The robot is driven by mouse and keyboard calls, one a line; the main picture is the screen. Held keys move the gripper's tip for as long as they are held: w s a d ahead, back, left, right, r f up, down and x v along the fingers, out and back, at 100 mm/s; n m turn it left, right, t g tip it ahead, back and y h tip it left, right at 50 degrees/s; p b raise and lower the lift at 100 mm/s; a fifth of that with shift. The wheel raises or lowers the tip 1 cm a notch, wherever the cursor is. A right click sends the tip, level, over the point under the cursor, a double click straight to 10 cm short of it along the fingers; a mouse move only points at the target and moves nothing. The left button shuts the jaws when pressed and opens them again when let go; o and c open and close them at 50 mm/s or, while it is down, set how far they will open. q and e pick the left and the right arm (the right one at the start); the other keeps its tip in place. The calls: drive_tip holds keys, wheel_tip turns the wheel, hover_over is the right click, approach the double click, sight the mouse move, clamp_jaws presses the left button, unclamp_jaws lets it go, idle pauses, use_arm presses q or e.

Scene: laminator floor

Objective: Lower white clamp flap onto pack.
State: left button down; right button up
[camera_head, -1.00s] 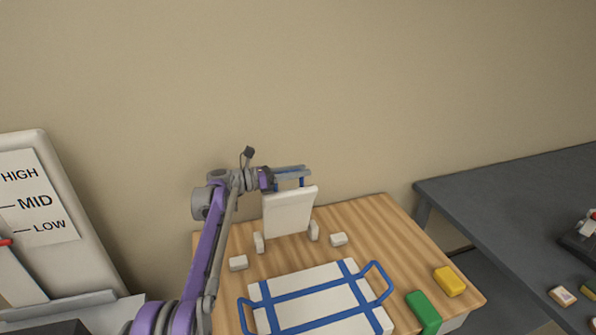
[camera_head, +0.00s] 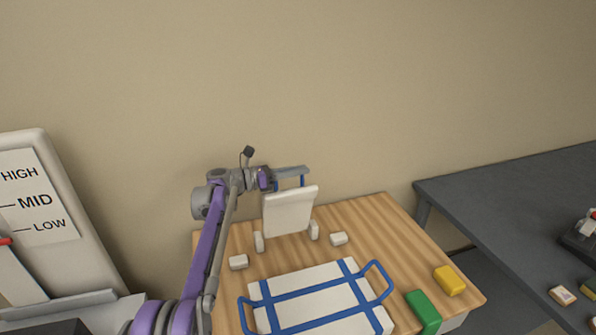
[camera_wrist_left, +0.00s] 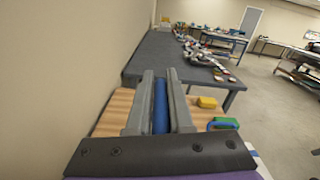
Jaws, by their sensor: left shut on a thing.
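The white clamp flap (camera_head: 290,213) stands nearly upright on small white hinge posts at the back of the wooden table. A blue handle (camera_head: 302,182) rises from its top edge. My left gripper (camera_head: 290,172) is at the top of the flap, shut on this handle. In the left wrist view the blue handle bar (camera_wrist_left: 160,106) lies lengthwise between the two grey fingers (camera_wrist_left: 160,108). The white pack (camera_head: 312,280) with blue straps lies flat on the table in front of the flap, apart from it. My right gripper is not in view.
Two small white blocks (camera_head: 338,239) (camera_head: 238,262) sit beside the flap. A green block (camera_head: 423,312) and a yellow block (camera_head: 450,281) lie at the right of the wooden table (camera_head: 385,230). A dark table (camera_head: 520,200) stands at right, a level gauge (camera_head: 40,200) at left.

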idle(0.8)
use_arm(q)
drive_tip(key=shift+s+d+f+b, duration=0.15)
drive_tip(key=shift+s+f+b, duration=0.1)
drive_tip(key=shift+s+b, duration=0.15)
drive_tip(key=s+d+f+m+b, duration=0.2)
drive_tip(key=s+f+b, duration=0.1)
drive_tip(key=s, duration=0.4)
drive_tip(key=s+d+f+m+b, duration=0.2)
drive_tip(key=s+f+m+b, duration=0.1)
drive_tip(key=s, duration=0.4)
drive_tip(key=shift+s+d+f+m+b, duration=0.25)
drive_tip(key=shift+f+b, duration=0.55)
drive_tip(key=shift+b, duration=0.45)
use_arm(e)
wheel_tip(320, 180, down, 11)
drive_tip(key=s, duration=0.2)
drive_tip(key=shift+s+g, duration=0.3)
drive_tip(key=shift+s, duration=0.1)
use_arm(q)
drive_tip(key=c, duration=0.8)
unclamp_jaws()
drive_tip(key=shift+w, duration=0.1)
drive_tip(key=shift+c, duration=0.2)
